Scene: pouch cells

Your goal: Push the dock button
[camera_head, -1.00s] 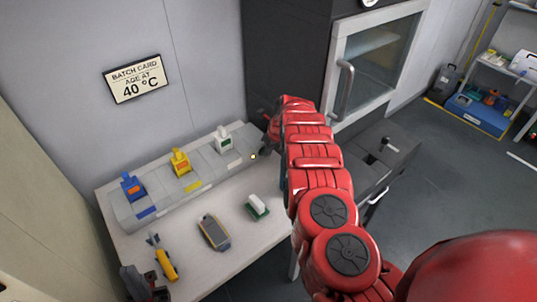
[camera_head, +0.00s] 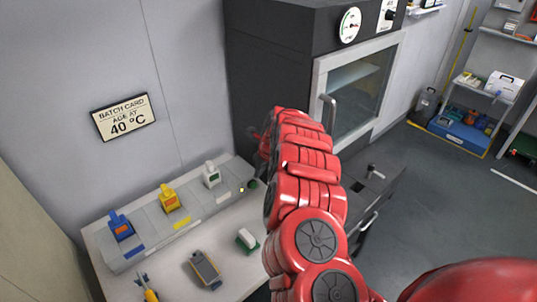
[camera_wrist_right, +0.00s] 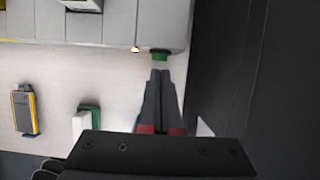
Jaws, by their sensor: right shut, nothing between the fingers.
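The dock is a long grey strip (camera_head: 146,241) along the wall side of the table. My left gripper is not in view.
Blue (camera_head: 120,225), yellow (camera_head: 169,197) and white (camera_head: 211,174) items stand on the dock. A grey-yellow device (camera_head: 205,268) and a green-white block (camera_head: 247,240) lie on the table. A dark oven cabinet (camera_head: 275,60) stands close right of the dock.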

